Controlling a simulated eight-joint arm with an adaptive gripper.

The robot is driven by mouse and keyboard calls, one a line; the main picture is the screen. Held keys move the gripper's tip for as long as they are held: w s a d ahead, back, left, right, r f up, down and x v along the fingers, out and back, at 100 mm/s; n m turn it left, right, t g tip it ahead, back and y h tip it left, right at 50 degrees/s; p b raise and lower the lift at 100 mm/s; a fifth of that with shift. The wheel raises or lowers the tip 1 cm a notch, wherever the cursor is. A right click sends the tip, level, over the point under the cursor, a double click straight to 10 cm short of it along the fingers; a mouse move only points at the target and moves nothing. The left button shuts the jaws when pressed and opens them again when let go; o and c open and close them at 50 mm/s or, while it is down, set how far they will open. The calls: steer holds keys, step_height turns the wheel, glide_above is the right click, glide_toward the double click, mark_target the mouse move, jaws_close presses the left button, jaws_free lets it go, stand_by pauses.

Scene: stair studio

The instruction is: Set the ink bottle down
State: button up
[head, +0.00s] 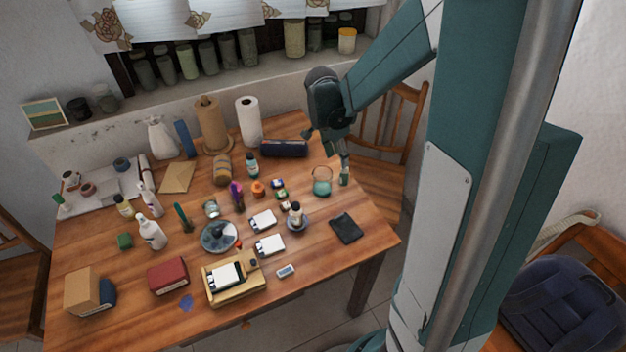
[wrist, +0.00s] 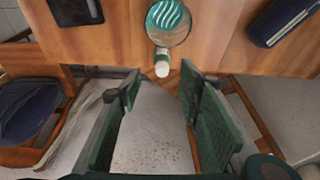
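My gripper (head: 340,158) hangs over the right edge of the table. In the wrist view my gripper (wrist: 161,82) has its two green fingers wide apart, with nothing between the pads. A small pale-capped bottle (wrist: 161,63) stands just beyond the fingertips, clear of both. In the head view it appears as a small green bottle (head: 344,177) under the gripper, close to the table's edge. I cannot read a label, so I cannot tell for sure that it is the ink bottle. A teal glass jar (head: 322,187) stands close beside it and also shows in the wrist view (wrist: 168,20).
A dark blue roll-shaped case (head: 285,149) lies behind, and a black flat case (head: 347,228) lies in front. A wooden chair (head: 402,110) stands beyond the right edge.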

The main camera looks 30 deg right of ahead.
steer(key=s+a+r+n+t, duration=0.3)
steer(key=s+a+r+n, duration=0.3)
steer(key=a+r, duration=0.3)
steer(key=s+a+r+n+t+y, duration=0.1)
steer(key=s+a+r+n+t, duration=0.1)
steer(key=s+a+r+n, duration=0.2)
steer(key=s+a+r+n+t+y, duration=0.1)
steer(key=s+a+r+n, duration=0.3)
steer(key=s, duration=0.6)
steer(key=shift+s+a+r+n+t+y, duration=0.2)
steer(key=shift+a+n+t+y, duration=0.25)
steer(key=shift+a+n, duration=1.05)
steer(key=shift+d, duration=0.2)
